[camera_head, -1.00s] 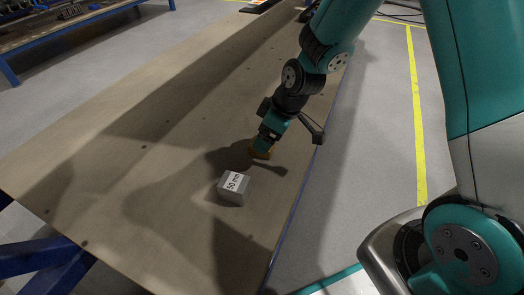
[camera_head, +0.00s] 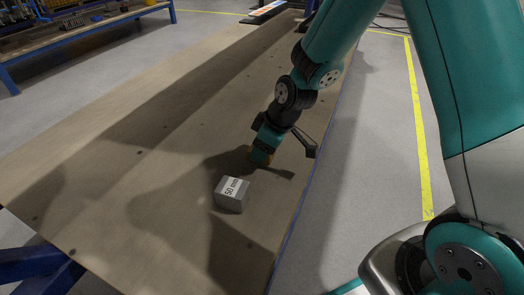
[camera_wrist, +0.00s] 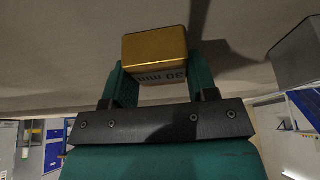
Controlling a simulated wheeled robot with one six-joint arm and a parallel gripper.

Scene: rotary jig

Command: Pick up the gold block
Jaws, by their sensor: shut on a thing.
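The gold block (camera_wrist: 154,50) sits between the two green fingers of my gripper (camera_wrist: 155,82) in the wrist view, with a "30 mm" label on its side. The fingers touch it on both sides, so my gripper is shut on it. In the head view my gripper (camera_head: 262,150) points down at the table, and only a small part of the gold block (camera_head: 257,160) shows at its tip. Whether the block touches the table or is just above it, I cannot tell.
A grey block (camera_head: 232,194) labelled "50 mm" stands on the long brown table (camera_head: 110,190), close in front of my gripper. It also shows at the right edge of the wrist view (camera_wrist: 299,50). The table's right edge (camera_head: 306,200) is near my arm.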

